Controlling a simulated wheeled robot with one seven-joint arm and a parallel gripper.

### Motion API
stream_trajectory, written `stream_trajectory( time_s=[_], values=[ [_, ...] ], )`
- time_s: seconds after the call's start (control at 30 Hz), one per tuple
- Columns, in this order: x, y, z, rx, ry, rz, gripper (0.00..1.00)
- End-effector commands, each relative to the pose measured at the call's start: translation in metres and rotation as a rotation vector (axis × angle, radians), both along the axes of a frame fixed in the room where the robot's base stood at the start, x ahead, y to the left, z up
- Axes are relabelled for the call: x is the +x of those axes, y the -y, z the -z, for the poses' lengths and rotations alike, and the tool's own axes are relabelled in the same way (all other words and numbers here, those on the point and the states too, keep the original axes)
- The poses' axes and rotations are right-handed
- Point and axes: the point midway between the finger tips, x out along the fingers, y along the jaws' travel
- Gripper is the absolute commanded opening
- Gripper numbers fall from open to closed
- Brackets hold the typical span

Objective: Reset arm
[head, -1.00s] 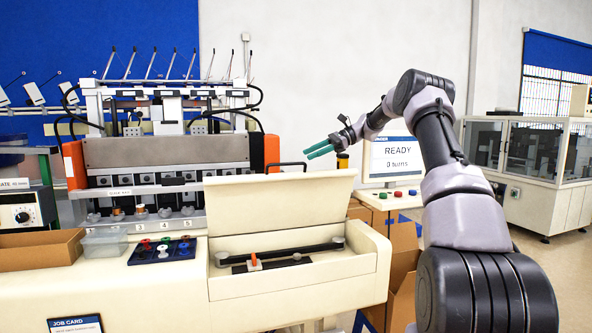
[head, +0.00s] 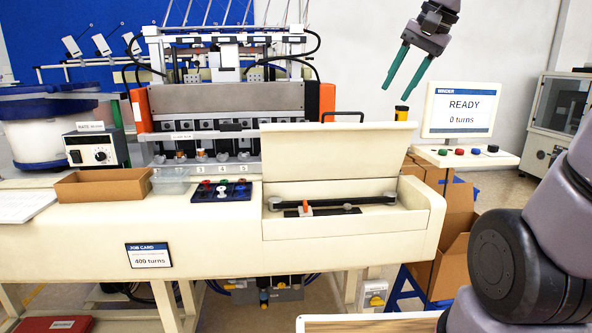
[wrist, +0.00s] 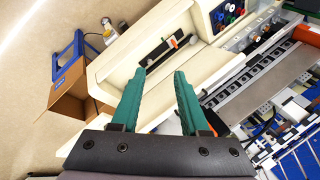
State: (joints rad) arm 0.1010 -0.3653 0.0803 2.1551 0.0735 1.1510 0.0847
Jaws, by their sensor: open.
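My gripper (head: 408,68) is open and empty, with green fingers spread apart. In the head view it hangs high at the upper right, above the winder screen and the open-lidded cream compartment, with its fingers pointing down and left. In the wrist view the gripper (wrist: 160,85) shows its fingers apart with nothing between them. The cream compartment (wrist: 120,62) lies beyond the fingertips there, with its dark bar and an orange piece inside.
The winding machine (head: 225,98) stands behind the bench. The winder screen (head: 460,108) reads READY, 0 turns. A job card (head: 149,255) reads 400 turns. A cardboard tray (head: 103,184) and a clear bin (head: 170,181) sit on the bench. Cardboard boxes (head: 455,262) stand at right.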

Motion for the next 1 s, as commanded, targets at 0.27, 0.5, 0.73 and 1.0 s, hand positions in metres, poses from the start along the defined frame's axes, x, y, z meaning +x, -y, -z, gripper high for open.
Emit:
stream_trajectory(
  time_s=[0.27,0.5,0.73,1.0],
  values=[
    [-0.086,0.022,0.028,-0.163,0.204,-0.102,0.45],
    [-0.106,0.029,0.040,-0.207,0.260,-0.133,0.45],
    [-0.106,0.029,0.041,-0.207,0.260,-0.133,0.45],
    [-0.105,0.029,0.040,-0.206,0.260,-0.133,0.45]
  ],
)
